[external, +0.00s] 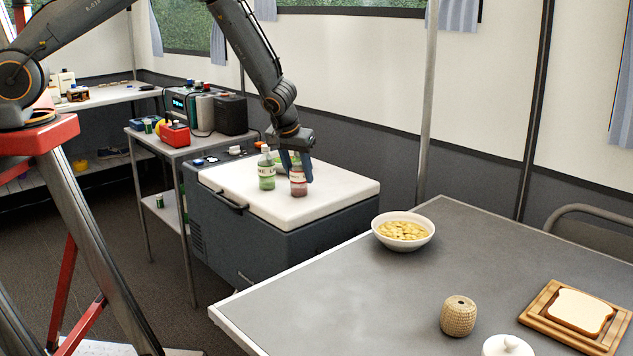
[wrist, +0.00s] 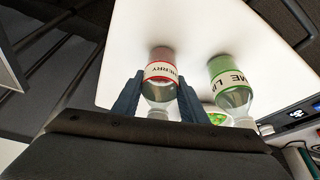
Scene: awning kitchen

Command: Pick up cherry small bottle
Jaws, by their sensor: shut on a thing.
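The cherry small bottle (external: 298,186) has a red body and a white label reading "CHERRY" in the wrist view (wrist: 160,72). It is upright at the white lid of a grey cooler; I cannot tell whether its base touches the lid. My gripper (external: 296,166) comes down from above and is shut on the bottle's upper part. In the wrist view, its two blue fingers (wrist: 158,98) lie on either side of the bottle. The fingers hide part of the bottle in the external view.
A green lime bottle (external: 267,172) stands close to the left of the cherry bottle. A small round green item (wrist: 215,116) shows behind them. The cooler lid (external: 345,186) is clear to the right. A table (external: 330,290) with a bowl (external: 403,243) is in front.

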